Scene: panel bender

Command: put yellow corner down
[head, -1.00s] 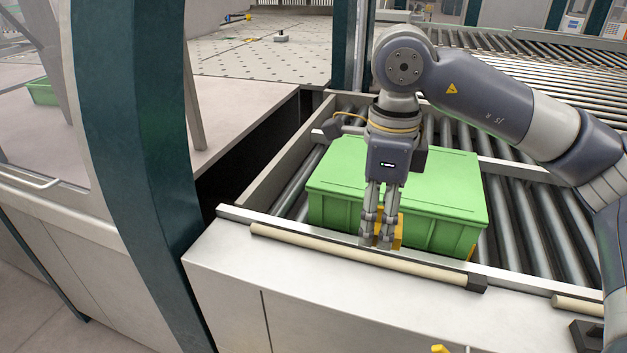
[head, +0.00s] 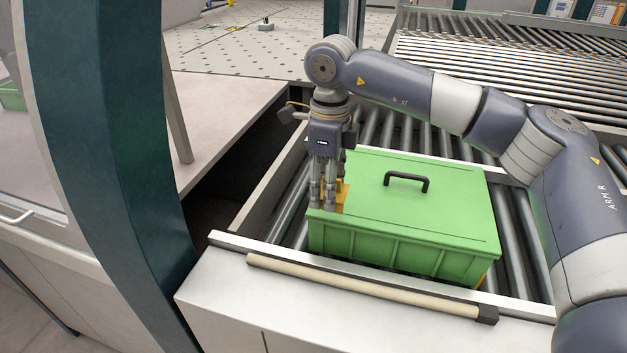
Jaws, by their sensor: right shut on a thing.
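My right gripper (head: 322,206) points down at the near-left corner of the green lidded box (head: 405,248). It is shut on a yellow corner (head: 342,194), which shows just behind and right of the fingers; the fingers hide part of it. The yellow corner is over the left side of the green lid, and I cannot tell if it touches the lid. My left gripper is not in view.
The box sits on a roller conveyor (head: 530,225) with a black handle (head: 407,180) on its lid. A metal front rail with a cream bar (head: 360,285) runs before it. A dark teal post (head: 95,130) stands at left. A dark gap (head: 225,180) lies left of the conveyor.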

